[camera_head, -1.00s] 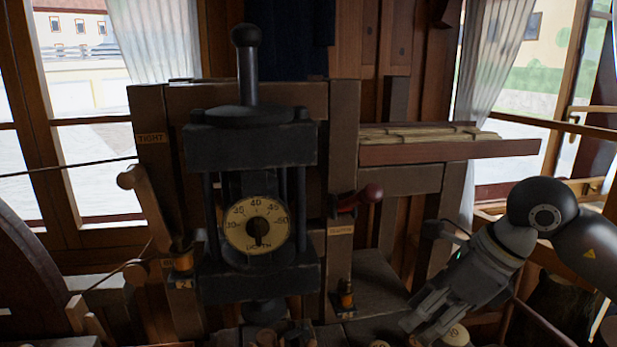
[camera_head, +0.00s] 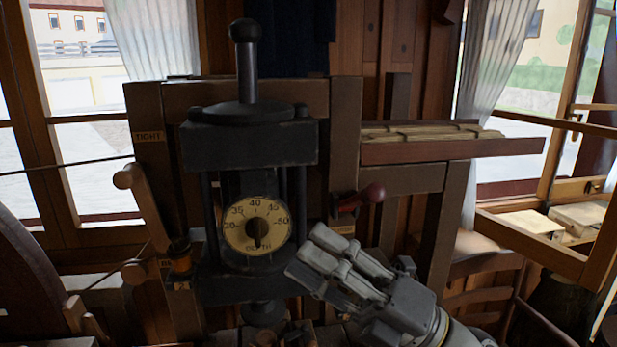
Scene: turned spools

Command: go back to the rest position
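My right gripper (camera_head: 312,260) is in the lower middle of the head view, its arm coming in from the lower right. Its grey fingers point up and left, in front of the dark press (camera_head: 250,150) and just right of its round dial (camera_head: 257,228). I see no object between the fingers, but their angle hides whether they are apart or together. My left gripper is out of view.
A dark red-knobbed lever (camera_head: 360,197) sits just above my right gripper. A wooden lever (camera_head: 145,205) stands left of the press. A shelf (camera_head: 450,150) juts out at the right. Below it, a chair (camera_head: 485,285) stands near the window.

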